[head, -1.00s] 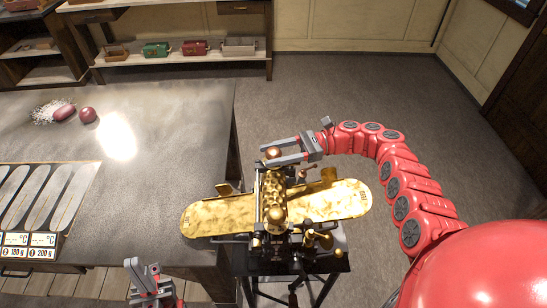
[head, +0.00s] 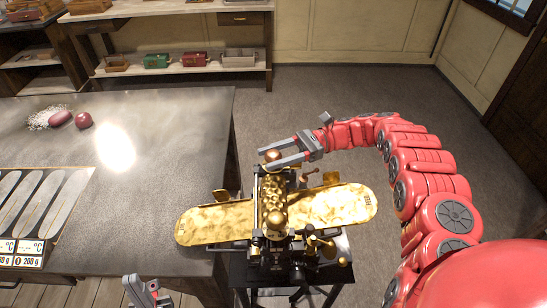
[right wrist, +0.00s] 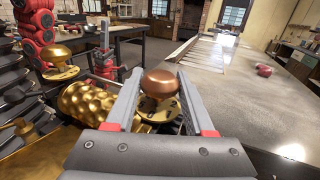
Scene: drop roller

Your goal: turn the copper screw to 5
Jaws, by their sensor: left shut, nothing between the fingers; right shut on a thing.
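The copper screw (head: 273,155) is a round knob at the far end of the brass drop roller (head: 274,212). My right gripper (head: 274,160) has its fingers on either side of the knob and is shut on it. In the right wrist view the copper knob (right wrist: 160,84) sits between the fingertips, above a brass dial (right wrist: 160,112) with dark marks; which number it stands at is not readable. My left gripper (head: 133,285) is shut and empty at the bottom edge of the head view, apart from the roller.
Gold plates extend from both sides of the roller. The grey table (head: 165,150) lies left, with red candy pieces (head: 84,121) and thermometers. The floor behind is free.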

